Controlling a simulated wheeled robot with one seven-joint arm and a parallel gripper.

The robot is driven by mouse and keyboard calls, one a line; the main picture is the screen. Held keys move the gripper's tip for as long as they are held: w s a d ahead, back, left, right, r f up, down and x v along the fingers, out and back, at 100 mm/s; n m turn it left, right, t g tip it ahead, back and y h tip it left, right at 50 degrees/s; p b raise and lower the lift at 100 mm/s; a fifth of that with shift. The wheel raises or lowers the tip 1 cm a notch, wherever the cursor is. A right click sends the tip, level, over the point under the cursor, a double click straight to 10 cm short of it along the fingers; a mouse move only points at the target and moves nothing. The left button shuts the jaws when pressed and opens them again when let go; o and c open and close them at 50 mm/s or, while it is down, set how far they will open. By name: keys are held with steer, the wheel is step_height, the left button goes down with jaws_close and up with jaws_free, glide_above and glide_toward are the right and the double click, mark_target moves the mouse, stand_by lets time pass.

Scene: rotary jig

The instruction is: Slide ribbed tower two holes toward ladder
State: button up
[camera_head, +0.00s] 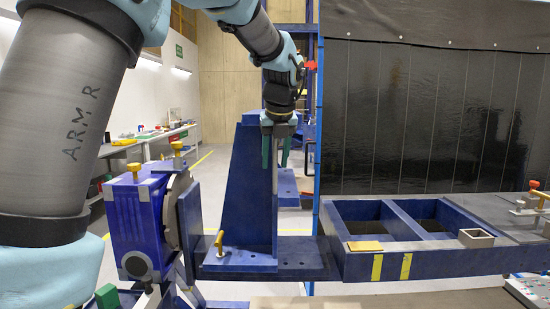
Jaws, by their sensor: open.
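The ribbed tower (238,195) is a tall dark blue upright with a sloped left rib. It stands upright on a blue base plate (305,262) with small holes to the tower's right. A yellow-handled pin (219,243) stands at the left of the tower's foot. The ladder (378,262) is a blue frame with cross bars at the right, adjoining the base plate. My gripper (276,152) points down at the tower's upper right edge, green fingers apart, one in front of the tower and one beside its right edge. Whether they touch it I cannot tell.
A blue rotary unit (137,215) with a round faceplate stands left of the tower. The ladder carries a yellow plate (365,246) and a small square tube (476,238). A clamp (535,198) sits at far right. A black curtain (430,120) hangs behind.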

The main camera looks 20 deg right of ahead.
jaws_close()
stand_by(1.4)
